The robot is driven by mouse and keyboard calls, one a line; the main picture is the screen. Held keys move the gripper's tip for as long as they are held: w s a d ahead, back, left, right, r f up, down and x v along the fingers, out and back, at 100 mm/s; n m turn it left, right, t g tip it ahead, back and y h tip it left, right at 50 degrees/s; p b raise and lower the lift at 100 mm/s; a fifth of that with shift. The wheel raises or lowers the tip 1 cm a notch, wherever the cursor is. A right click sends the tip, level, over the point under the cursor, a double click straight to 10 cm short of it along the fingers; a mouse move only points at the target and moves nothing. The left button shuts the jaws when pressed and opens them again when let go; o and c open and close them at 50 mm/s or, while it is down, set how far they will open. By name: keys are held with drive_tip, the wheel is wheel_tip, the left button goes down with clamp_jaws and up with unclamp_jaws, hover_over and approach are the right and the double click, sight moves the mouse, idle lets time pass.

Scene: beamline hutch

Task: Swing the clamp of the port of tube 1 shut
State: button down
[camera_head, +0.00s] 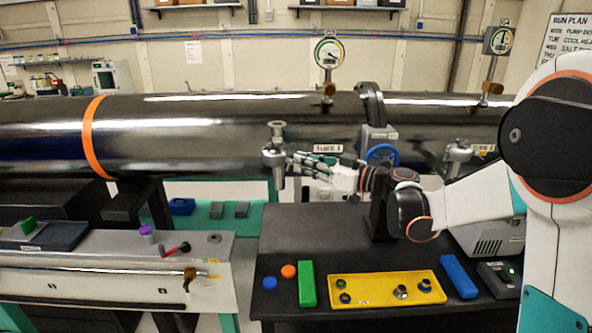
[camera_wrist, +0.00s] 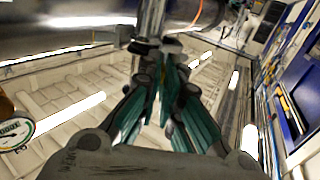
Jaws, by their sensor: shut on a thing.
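The port of tube 1 (camera_head: 277,130) is a grey metal fitting on the front of the large dark tube (camera_head: 215,135), left of a label that seems to read TUBE 1. Its clamp (camera_head: 272,155) is a metal piece around the fitting; I cannot tell its exact angle. My gripper (camera_head: 292,163) reaches in from the right, with teal-padded fingers closed at the clamp's right side. In the wrist view, the gripper's fingers (camera_wrist: 163,75) come together just below a metal part of the port (camera_wrist: 155,45). The fingertips hide the gripped part of the clamp.
A second port (camera_head: 457,152) and a blue handwheel (camera_head: 381,154) are to the right. Below is a dark table (camera_head: 290,235) with a yellow tray (camera_head: 375,300), a green block (camera_head: 307,284) and a blue block (camera_head: 459,276). A grey bench (camera_head: 110,265) stands at left.

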drive_tip(key=shift+w+d+n+g+y+p, duration=0.1)
drive_tip(key=shift+w+d+n+g+y, duration=0.3)
drive_tip(key=shift+w+n+g, duration=0.6)
drive_tip(key=shift+w+d+n+g+y+p, duration=0.15)
drive_tip(key=shift+w+d+n+g+y, duration=0.2)
drive_tip(key=shift+w+n+g+y, duration=0.7)
drive_tip(key=shift+w+d+n+g+h+p, duration=0.1)
drive_tip(key=shift+w+d+n+g, duration=0.35)
drive_tip(key=shift+g, duration=1)
drive_tip(key=shift+w+a, duration=0.1)
drive_tip(key=shift+w, duration=0.05)
drive_tip(key=c, duration=1.8)
unclamp_jaws()
drive_tip(key=d, duration=0.4)
drive_tip(key=s+d, duration=0.1)
drive_tip(key=d, duration=0.6)
drive_tip(key=shift+s+d, duration=0.4)
